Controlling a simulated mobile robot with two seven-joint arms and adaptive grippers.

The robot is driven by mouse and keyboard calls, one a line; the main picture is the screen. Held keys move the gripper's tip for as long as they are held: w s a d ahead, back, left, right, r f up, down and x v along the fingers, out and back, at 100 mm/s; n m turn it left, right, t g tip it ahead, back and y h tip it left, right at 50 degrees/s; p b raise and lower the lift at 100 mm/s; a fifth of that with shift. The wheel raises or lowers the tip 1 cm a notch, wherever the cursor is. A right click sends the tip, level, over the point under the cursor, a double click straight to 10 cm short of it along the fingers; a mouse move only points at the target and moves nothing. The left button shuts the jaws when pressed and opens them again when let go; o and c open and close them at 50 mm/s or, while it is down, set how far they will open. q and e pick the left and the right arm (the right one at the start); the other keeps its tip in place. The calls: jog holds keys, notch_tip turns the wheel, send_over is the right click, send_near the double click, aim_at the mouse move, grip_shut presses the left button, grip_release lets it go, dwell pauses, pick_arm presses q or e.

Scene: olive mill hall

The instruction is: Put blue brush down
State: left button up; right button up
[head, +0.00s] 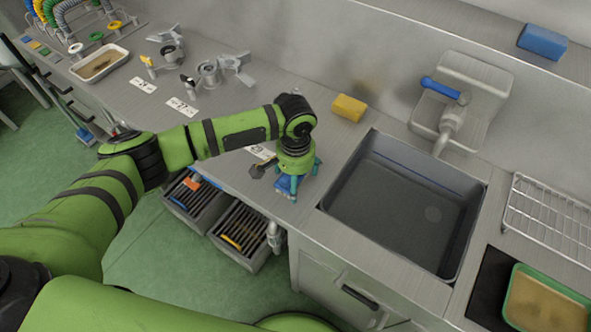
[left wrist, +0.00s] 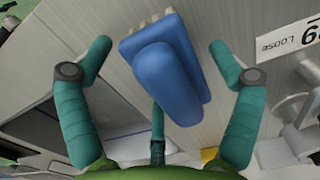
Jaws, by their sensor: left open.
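The blue brush (left wrist: 168,75) lies between the spread teal fingers of my left gripper (left wrist: 160,58) in the left wrist view. Pale bristles show along its upper edge. Gaps show between the brush and the fingers on both sides. In the head view the brush (head: 286,185) is at the counter's front edge, left of the sink, below my left gripper (head: 298,184), and partly hidden by it. It appears to rest on the metal counter (head: 235,180). My right gripper is not in view.
A sink (head: 400,205) is to the right, with a yellow sponge (head: 349,108) behind its left corner and a tap with a blue lever (head: 440,88). Metal fittings (head: 208,74) and labels stand at the back left.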

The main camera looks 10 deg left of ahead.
pick_arm(q)
notch_tip(320, 180, up, 12)
jog(key=shift+r+b, duration=0.1)
jog(key=shift+b, duration=1.15)
